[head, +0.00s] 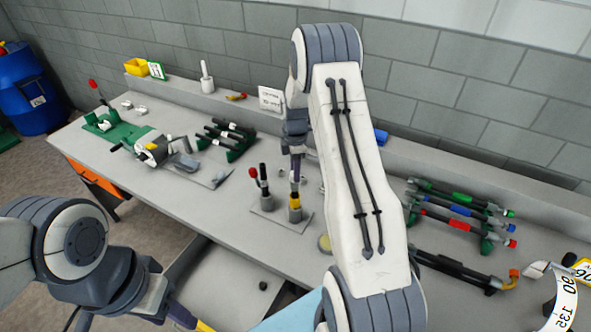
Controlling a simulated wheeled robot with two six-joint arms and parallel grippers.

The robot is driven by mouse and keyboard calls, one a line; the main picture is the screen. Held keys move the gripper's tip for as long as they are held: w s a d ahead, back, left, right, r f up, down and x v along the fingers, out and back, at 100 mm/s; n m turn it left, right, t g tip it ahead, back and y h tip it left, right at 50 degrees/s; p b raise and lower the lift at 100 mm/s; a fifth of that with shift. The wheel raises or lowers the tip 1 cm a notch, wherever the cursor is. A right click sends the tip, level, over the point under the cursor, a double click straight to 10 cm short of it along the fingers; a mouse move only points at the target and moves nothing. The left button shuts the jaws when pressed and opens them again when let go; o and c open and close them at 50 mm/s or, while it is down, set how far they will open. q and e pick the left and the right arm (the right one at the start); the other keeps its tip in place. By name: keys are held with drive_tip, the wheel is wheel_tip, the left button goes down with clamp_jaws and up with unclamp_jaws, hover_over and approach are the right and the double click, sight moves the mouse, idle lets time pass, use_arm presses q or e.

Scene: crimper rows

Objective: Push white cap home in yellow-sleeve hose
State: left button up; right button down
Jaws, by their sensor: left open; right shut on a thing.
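A yellow-sleeve hose (295,214) stands upright on a small grey plate (270,222) near the middle of the bench. My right gripper (296,172) points down directly above this hose, close to its top. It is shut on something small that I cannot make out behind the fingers. I cannot pick out the white cap for certain; the hose's top end is dark and partly hidden by the gripper. My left gripper (190,319) is low at the bottom edge, in front of the bench, open and away from the hose; its tips are hardly visible.
A rack of coloured hoses (460,210) lies at the right. A green fixture (110,128) and a clamp-like device (155,150) are at the left. My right arm hides the bench's middle right.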

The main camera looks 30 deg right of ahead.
drive_tip(key=shift+c, duration=2.3)
unclamp_jaws()
drive_tip(key=shift+r, duration=0.2)
wheel_tip(320, 180, up, 10)
drive_tip(key=b, duration=0.3)
